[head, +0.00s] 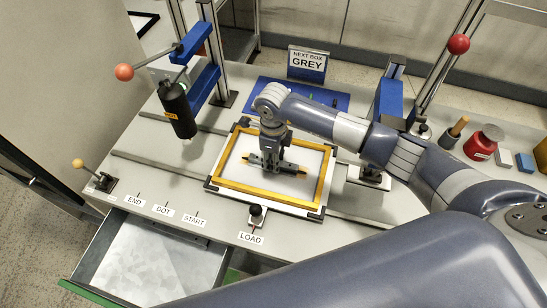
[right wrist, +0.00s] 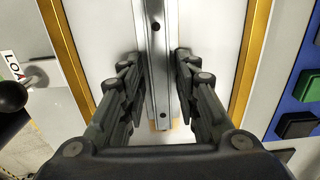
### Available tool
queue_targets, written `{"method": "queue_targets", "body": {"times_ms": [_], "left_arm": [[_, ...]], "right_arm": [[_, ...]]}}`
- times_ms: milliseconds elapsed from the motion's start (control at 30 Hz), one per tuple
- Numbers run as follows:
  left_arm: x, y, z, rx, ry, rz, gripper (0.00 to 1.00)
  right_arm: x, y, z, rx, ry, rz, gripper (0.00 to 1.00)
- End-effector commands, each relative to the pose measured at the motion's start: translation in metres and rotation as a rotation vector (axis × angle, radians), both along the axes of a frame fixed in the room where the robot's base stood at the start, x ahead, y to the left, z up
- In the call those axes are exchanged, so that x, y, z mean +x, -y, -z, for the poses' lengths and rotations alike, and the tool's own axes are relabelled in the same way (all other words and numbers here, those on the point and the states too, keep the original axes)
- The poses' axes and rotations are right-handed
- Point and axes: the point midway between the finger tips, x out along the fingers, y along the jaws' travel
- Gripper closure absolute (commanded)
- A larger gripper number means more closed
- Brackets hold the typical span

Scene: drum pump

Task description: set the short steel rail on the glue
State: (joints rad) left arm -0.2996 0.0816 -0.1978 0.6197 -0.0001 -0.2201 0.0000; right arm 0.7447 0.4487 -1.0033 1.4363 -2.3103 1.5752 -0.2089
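The short steel rail (right wrist: 158,70), with dark holes along it, runs between the fingers of my right gripper (right wrist: 155,60) in the right wrist view. Narrow gaps show on both sides, so the fingers are open around it. A tan patch, perhaps glue (right wrist: 160,125), shows at the rail's near end. In the head view my right gripper (head: 272,163) points down over the middle of a white plate inside a yellow frame (head: 220,181). Its fingers hide most of the rail there. Small orange bits (head: 302,173) show beside the fingers. My left gripper is out of view.
A black cylinder (head: 178,110) hangs on a blue bracket at the left. A red pot (head: 483,142) and small blocks are at the right. An open drawer (head: 150,262) sticks out at front left. A black knob (head: 256,211) stands by the LOAD label.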

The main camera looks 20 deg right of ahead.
Motion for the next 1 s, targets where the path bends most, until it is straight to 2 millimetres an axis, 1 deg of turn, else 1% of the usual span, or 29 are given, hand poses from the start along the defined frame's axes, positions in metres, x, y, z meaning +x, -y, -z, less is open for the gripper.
{"method": "queue_targets", "body": {"times_ms": [300,433,467,567,800,900,1000], "left_arm": [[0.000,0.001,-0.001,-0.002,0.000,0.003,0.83],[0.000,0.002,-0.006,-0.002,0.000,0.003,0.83],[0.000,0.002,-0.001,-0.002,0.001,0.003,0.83],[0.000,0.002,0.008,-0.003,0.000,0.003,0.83],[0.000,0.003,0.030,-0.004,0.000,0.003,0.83],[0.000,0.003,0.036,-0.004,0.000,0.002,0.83],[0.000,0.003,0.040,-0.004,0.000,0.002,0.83]], "right_arm": [[0.000,0.000,-0.001,-0.001,-0.001,0.000,0.62],[0.000,0.000,-0.007,0.000,0.000,0.000,0.62],[0.001,0.000,-0.008,0.001,0.003,0.000,0.62],[0.002,0.000,-0.023,0.001,0.006,-0.001,0.62],[0.001,0.001,-0.077,-0.001,0.007,-0.001,0.62],[0.001,0.000,-0.096,0.000,0.005,0.000,0.62],[0.000,-0.001,-0.110,0.001,0.003,-0.001,0.62]]}}
